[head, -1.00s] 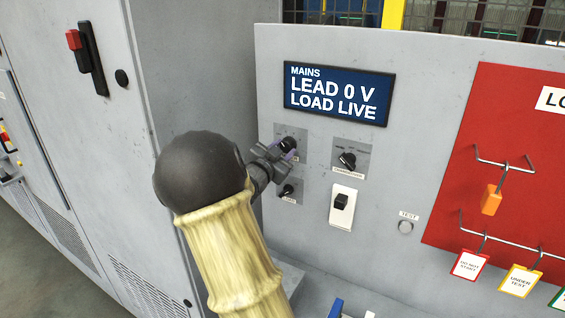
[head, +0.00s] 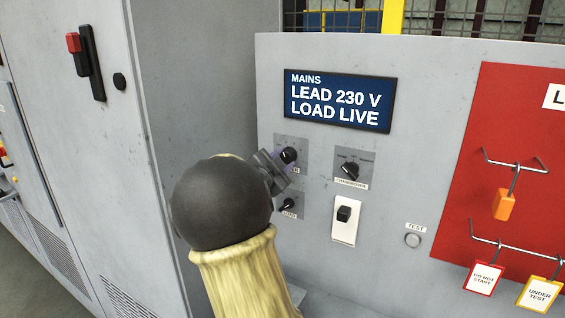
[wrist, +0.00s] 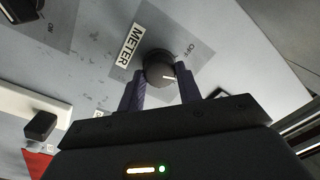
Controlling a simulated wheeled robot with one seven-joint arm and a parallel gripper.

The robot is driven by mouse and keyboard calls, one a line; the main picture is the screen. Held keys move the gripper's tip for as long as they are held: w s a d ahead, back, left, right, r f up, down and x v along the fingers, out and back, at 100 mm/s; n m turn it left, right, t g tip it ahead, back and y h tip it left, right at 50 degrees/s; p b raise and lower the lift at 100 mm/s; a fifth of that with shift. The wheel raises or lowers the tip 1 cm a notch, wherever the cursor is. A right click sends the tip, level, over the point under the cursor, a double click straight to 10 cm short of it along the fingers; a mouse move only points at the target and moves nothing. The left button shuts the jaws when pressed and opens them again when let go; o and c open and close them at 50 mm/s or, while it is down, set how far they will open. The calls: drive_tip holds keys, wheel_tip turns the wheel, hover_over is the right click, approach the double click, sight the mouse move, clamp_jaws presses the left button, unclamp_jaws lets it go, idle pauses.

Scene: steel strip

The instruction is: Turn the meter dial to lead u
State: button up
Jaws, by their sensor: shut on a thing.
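The meter dial (head: 288,155) is a black round knob with a white pointer line, on a grey plate at the upper left of the panel. In the wrist view the dial (wrist: 160,69) sits between the two fingers of my gripper (wrist: 161,88), which is shut on it. The "METER" label and an "OFF" mark show beside it; the other marks are hard to read. The display (head: 337,98) reads "MAINS, LEAD 230 V, LOAD LIVE". In the head view my gripper (head: 280,165) is partly hidden by my own arm.
Another knob (head: 350,171) is to the right of the dial, and a smaller one (head: 289,204) is below it. A black switch on a white plate (head: 345,222) and a test button (head: 412,240) are lower right. A red board (head: 490,120) holds hooks and tags.

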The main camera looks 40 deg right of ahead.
drive_tip(key=o, duration=1)
drive_tip(key=b+v, duration=0.3)
drive_tip(key=v, duration=1.4)
drive_tip(key=shift+s+a+b, duration=0.15)
drive_tip(key=shift+s+b, duration=0.05)
drive_tip(key=shift+b, duration=0.2)
drive_tip(key=w+a+f+n+t+y, duration=0.5)
drive_tip(key=a+f+n+y, duration=0.7)
drive_tip(key=f+n+y, duration=0.15)
drive_tip(key=s+a+f+n+g+y, duration=0.1)
drive_tip(key=s+f+n+g, duration=0.1)
drive_tip(key=s, duration=0.4)
drive_tip(key=s+a+f+n+g+y, duration=0.1)
drive_tip(key=s+a+f+n+g, duration=0.1)
drive_tip(key=s+f, duration=0.4)
drive_tip(key=s+a+f+n+g+y, duration=0.1)
drive_tip(key=s+a+f+n+g, duration=0.1)
drive_tip(key=s+f+n+g, duration=0.2)
drive_tip(key=shift+s+f+n+g, duration=0.25)
drive_tip(key=shift+s+f+g, duration=0.7)
drive_tip(key=shift+f, duration=0.2)
